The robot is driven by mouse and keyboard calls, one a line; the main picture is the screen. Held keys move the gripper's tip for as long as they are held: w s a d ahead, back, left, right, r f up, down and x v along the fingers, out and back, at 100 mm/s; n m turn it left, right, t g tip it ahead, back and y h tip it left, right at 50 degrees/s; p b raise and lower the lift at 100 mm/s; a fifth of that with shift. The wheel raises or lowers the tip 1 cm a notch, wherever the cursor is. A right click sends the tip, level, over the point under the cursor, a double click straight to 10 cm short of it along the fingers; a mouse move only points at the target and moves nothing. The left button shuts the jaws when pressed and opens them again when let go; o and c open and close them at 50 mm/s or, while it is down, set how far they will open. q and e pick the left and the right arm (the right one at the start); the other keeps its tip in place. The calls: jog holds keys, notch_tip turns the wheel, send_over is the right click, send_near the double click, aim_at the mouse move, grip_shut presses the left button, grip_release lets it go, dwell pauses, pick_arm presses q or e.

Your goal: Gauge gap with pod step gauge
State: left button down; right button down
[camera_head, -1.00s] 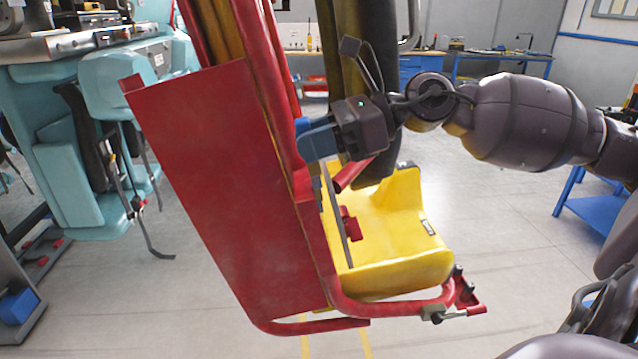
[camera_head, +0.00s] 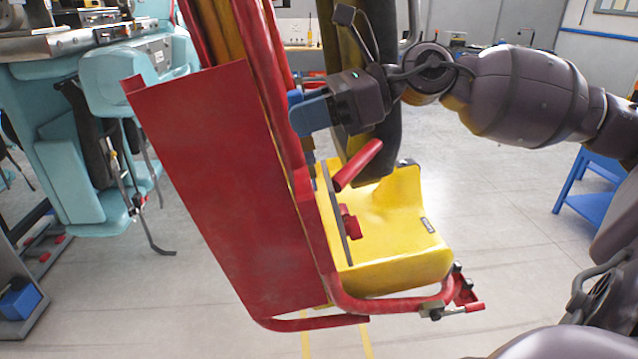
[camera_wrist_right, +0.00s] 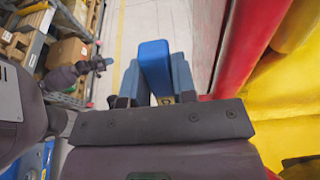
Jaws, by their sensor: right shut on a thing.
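The coaster seat pod fills the middle of the head view, with a tilted red side panel (camera_head: 225,190), red tube frame and yellow seat (camera_head: 395,225). My right gripper (camera_head: 308,116) is beside the pod's red tubes, above the yellow seat. In the right wrist view its two grey-blue fingers (camera_wrist_right: 155,80) are shut on a bright blue block (camera_wrist_right: 154,60), which looks like the step gauge. The block stands clear of the red panel (camera_wrist_right: 250,45) there, with a strip of floor between. Whether it touches anything at its far end is hidden.
A red handle bar (camera_head: 358,165) slants just below my right gripper. A dark padded post (camera_head: 375,130) stands close behind it. A teal seat unit (camera_head: 110,80) stands at left. A blue stand (camera_head: 592,195) is at right. Open floor lies between.

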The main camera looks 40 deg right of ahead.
aim_at(299, 90)
jog(key=shift+w+a+r+p, duration=0.1)
jog(key=shift+a+r+p, duration=0.1)
jog(key=shift+r, duration=0.75)
jog(key=shift+w+a+r+p, duration=0.1)
jog(key=shift+a+r+p, duration=0.1)
jog(key=shift+r, duration=0.75)
jog(key=shift+f, duration=0.1)
